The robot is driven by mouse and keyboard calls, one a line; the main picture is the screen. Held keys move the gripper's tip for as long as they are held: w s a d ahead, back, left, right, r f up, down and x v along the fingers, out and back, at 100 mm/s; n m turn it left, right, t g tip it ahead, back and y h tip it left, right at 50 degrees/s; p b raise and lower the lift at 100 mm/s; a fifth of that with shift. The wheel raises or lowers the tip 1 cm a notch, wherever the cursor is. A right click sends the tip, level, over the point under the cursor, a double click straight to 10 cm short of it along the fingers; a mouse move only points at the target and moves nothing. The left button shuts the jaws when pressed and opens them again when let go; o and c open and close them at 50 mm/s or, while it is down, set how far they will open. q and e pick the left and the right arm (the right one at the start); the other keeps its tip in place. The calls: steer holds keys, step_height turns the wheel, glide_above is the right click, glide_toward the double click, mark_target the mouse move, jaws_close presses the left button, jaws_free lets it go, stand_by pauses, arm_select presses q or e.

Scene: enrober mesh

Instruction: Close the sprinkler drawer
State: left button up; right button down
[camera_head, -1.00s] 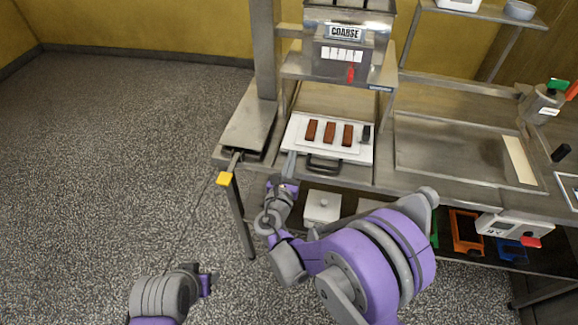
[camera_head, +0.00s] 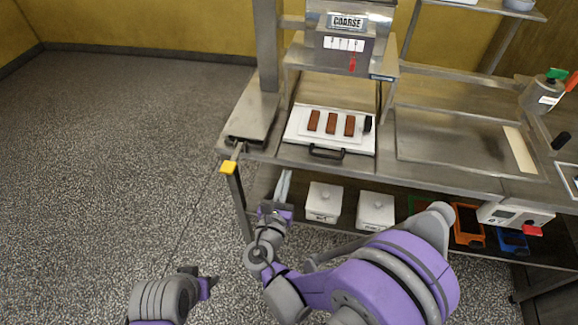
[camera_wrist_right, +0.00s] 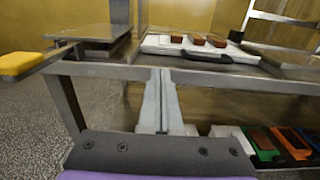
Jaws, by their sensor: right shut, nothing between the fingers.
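The drawer (camera_head: 295,135) is a white tray under the hopper marked COARSE (camera_head: 347,22), with a dark handle (camera_head: 327,153) at its front near the counter's front edge. Several brown bars (camera_head: 332,123) and a small black block (camera_head: 367,124) lie on it. The wrist view shows its handle (camera_wrist_right: 206,56) ahead, slightly right of the fingers. My right gripper (camera_head: 285,176) is shut and empty, in front of and below the counter edge, apart from the handle. My left gripper (camera_head: 207,284) is low over the floor, far from the counter; its jaw opening is unclear.
White lidded boxes (camera_head: 323,202) and coloured bins (camera_head: 467,226) stand on the lower shelf. A yellow-ended lever (camera_head: 228,167) juts out at the counter's left corner. A control box (camera_head: 515,214) hangs at the right front. The floor at left is clear.

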mark_target(331, 110)
steer(key=d+r+g+y, duration=0.2)
steer(key=d+r+g, duration=0.45)
steer(key=d, duration=0.25)
steer(key=shift+t, duration=0.35)
steer(key=b+x, duration=0.1)
steer(key=x, duration=0.8)
steer(key=shift+w+f, duration=0.2)
steer(key=shift+w, duration=0.15)
steer(key=w+d, duration=0.1)
steer(key=w, duration=0.5)
steer(key=w+d+b, duration=0.1)
steer(key=w+d, duration=0.1)
steer(key=w, duration=0.4)
steer(key=w+d, duration=0.2)
steer(key=w, duration=0.4)
steer(key=shift+w+d, duration=0.25)
steer(key=shift+w+r, duration=0.15)
steer(key=shift+d, duration=0.1)
